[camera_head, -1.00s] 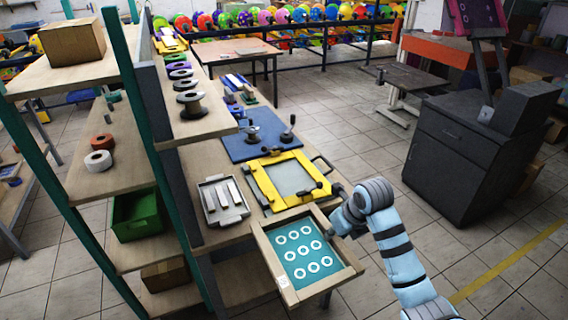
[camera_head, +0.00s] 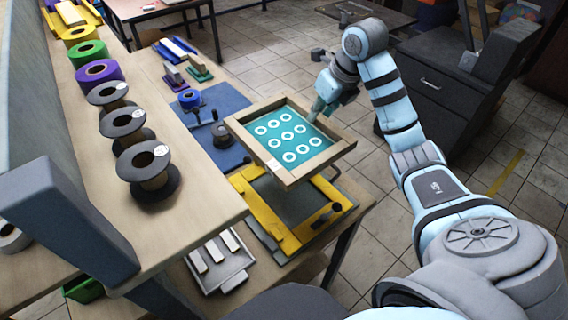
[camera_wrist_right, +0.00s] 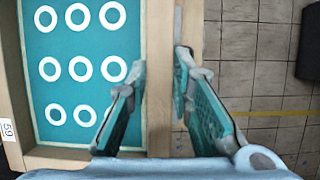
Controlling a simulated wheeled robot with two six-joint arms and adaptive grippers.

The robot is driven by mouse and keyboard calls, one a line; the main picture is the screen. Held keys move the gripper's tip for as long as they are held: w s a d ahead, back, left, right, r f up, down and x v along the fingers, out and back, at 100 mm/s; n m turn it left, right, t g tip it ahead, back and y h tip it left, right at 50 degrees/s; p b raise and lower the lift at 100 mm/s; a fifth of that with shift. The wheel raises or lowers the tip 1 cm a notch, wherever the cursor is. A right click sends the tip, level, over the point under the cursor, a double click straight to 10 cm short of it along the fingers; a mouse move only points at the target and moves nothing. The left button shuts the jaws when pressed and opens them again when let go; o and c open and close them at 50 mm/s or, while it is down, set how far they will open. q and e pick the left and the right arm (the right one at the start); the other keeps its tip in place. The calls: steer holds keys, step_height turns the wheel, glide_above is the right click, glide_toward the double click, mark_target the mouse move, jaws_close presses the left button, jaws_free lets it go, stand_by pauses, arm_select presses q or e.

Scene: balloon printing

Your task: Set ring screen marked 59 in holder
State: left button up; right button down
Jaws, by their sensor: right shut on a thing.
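The ring screen (camera_head: 287,140) is a light wooden frame with a teal mesh and several white rings. Its label (camera_wrist_right: 8,130) reads 59 in the right wrist view. My right gripper (camera_head: 318,108) is shut on the screen's far-right wooden side, which lies between its fingers (camera_wrist_right: 158,62) in the right wrist view. The screen is held up, slightly tilted, and in the head view it covers the far part of a yellow frame (camera_head: 268,222), which looks like the holder. The yellow frame lies on the bench with black clamps and a grey plate inside. My left gripper is out of view.
A blue board (camera_head: 205,142) with black knobs lies behind the yellow frame. A grey tray (camera_head: 222,272) with white bars sits in front of it. A shelf (camera_head: 190,225) with several spools stands close on the left. The floor to the right has some clear room.

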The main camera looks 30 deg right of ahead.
steer(key=f+b, duration=0.5)
steer(key=f, duration=0.1)
steer(key=f+b, duration=0.5)
steer(key=f, duration=0.1)
steer(key=s+f+b, duration=0.1)
steer(key=f+b, duration=0.4)
steer(key=f, duration=0.2)
steer(key=shift+f, duration=0.3)
steer(key=c, duration=1.4)
jaws_free()
steer(key=shift+w, duration=0.1)
steer(key=shift+r, duration=0.1)
steer(key=v, duration=0.5)
steer(key=shift+r+p, duration=0.1)
steer(key=shift+p, duration=0.3)
steer(key=p+v, duration=0.3)
steer(key=v, duration=0.3)
steer(key=shift+s+r+p, duration=0.3)
steer(key=shift+p, duration=0.05)
